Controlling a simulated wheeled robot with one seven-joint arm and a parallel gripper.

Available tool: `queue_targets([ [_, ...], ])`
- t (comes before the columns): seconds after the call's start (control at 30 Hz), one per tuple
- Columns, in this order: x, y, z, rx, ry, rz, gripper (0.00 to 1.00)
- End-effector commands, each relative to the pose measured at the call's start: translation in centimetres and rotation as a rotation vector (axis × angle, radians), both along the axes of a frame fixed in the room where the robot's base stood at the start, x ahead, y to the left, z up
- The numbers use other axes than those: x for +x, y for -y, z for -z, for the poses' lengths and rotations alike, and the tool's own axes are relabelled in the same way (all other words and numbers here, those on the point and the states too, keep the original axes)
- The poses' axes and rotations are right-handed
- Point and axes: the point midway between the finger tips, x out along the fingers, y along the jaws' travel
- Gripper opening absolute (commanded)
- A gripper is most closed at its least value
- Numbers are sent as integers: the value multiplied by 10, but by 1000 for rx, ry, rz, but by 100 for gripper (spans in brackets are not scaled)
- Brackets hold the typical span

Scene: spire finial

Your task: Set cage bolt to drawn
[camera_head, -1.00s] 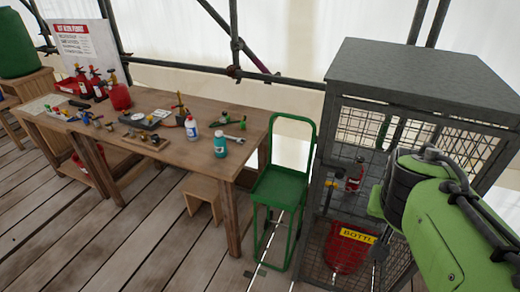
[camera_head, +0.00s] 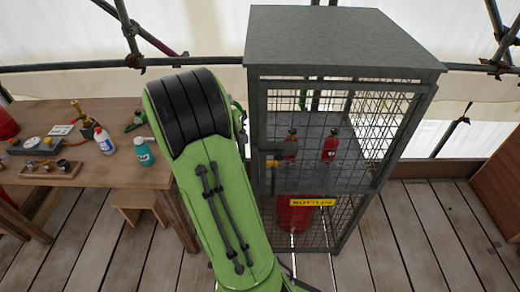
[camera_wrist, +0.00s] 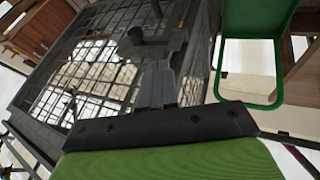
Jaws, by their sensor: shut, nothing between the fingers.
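The grey mesh cage (camera_head: 345,45) stands right of centre in the head view, with its mesh front closed. A small yellow piece (camera_head: 272,163) on its left front post looks like the bolt; its exact position is too small to tell. My gripper (camera_wrist: 155,45) shows in the wrist view, its dark fingers shut and empty. Cage mesh (camera_wrist: 95,75) lies beyond and to the left of the fingers; I cannot tell whether they touch it. In the head view my gripper is hidden behind my green arm.
Two red cylinders (camera_head: 329,148) stand inside the cage, above a red bucket (camera_head: 295,215). A yellow label (camera_head: 312,202) is on the front. A workbench (camera_head: 95,165) with bottles stands left. A green frame (camera_wrist: 270,100) is close right in the wrist view. Right floor (camera_head: 430,230) is clear.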

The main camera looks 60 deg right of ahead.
Motion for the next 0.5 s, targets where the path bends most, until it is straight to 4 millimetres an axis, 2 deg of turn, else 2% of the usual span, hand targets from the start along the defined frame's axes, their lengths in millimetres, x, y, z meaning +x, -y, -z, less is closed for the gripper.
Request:
queue_targets([
  [0.17, -3, 7, 13, 1, -3, 1, 0],
  [0.5, -19, 43, 76, 5, -2, 0, 0],
])
